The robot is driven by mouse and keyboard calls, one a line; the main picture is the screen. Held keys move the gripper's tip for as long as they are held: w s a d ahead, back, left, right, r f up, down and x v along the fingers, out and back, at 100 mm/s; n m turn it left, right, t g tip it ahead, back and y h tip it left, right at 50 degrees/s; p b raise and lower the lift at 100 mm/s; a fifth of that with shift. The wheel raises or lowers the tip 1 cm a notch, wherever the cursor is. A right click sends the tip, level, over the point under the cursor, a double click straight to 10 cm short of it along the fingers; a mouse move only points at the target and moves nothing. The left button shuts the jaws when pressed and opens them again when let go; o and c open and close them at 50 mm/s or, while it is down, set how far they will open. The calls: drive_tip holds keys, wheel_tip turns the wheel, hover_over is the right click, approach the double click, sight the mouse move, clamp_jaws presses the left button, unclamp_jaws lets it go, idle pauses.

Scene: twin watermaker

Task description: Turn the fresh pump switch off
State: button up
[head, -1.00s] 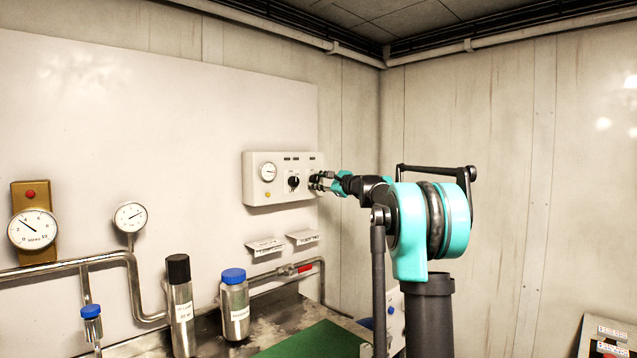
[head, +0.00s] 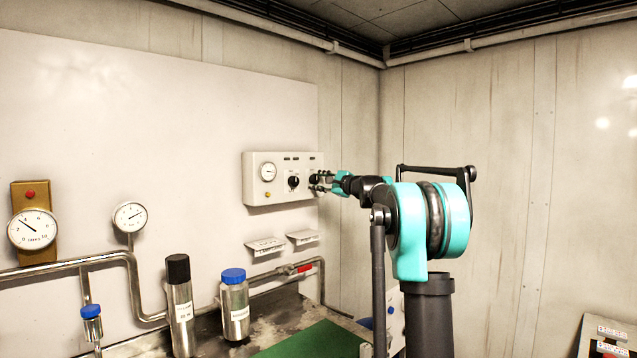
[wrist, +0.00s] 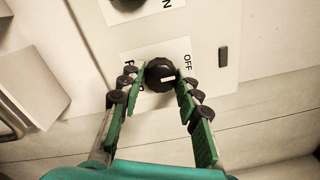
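The fresh pump switch (wrist: 160,75) is a round black knob with a white mark on the control panel (wrist: 213,30). The other print on the label is partly covered by the left finger. In the head view my gripper (head: 320,182) is at the panel's right end and hides most of this knob.
Another black knob (head: 294,182) and a small gauge (head: 268,172) sit left on the panel. Two label plates (head: 265,246) are below. Bottles (head: 180,305) and pipes (head: 130,265) stand lower left. The wall right of the panel is bare.

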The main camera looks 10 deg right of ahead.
drive_tip(key=o, duration=0.4)
drive_tip(key=shift+c, duration=0.2)
drive_tip(key=v, duration=1.2)
